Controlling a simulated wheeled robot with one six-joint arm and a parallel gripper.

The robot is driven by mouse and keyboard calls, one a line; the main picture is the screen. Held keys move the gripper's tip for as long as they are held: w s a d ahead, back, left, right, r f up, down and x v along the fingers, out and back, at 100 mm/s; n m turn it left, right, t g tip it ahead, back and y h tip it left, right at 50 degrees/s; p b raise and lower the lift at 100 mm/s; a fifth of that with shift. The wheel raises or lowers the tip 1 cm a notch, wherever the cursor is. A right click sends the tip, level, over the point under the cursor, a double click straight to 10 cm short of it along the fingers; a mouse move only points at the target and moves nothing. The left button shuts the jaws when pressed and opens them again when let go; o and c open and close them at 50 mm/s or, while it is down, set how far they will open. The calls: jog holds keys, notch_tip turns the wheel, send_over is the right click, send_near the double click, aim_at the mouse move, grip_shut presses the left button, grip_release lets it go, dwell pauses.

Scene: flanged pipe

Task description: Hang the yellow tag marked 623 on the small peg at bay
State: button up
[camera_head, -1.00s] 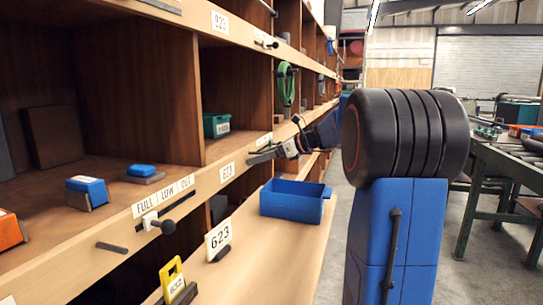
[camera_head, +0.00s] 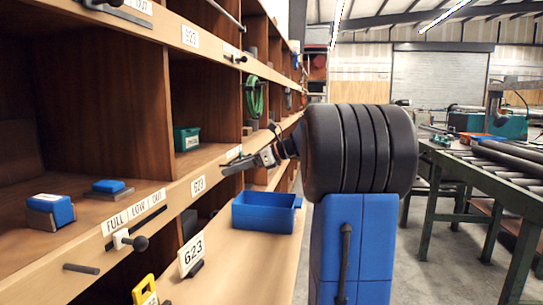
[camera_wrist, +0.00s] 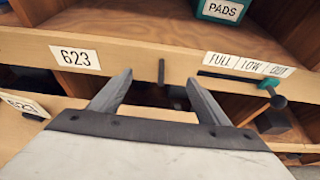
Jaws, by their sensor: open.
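The yellow tag (camera_head: 145,292) stands at the bottom left of the head view, on the ledge below the shelf, partly cut off by the frame edge. The wrist view does not show it. My gripper (camera_head: 238,167) is open and empty at the shelf's front rail. In the wrist view its two fingers (camera_wrist: 158,80) point at the rail, with a small dark peg (camera_wrist: 161,72) showing between them. Whether they touch it, I cannot tell. A 623 label (camera_wrist: 75,57) is left of that peg; it also shows in the head view (camera_head: 198,186).
A blue bin (camera_head: 264,217) and a white 623 card (camera_head: 190,253) stand on the ledge. A FULL/LOW/OUT slider with a knob (camera_wrist: 278,101) is right of the peg. Another peg (camera_head: 81,268) projects from the nearer rail. A teal PADS bin (camera_wrist: 222,9) sits in the bay.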

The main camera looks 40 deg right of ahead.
jog(key=w+d+v, duration=0.1)
jog(key=v, duration=1.3)
jog(key=shift+s+d+f, duration=0.2)
jog(key=shift+d, duration=0.15)
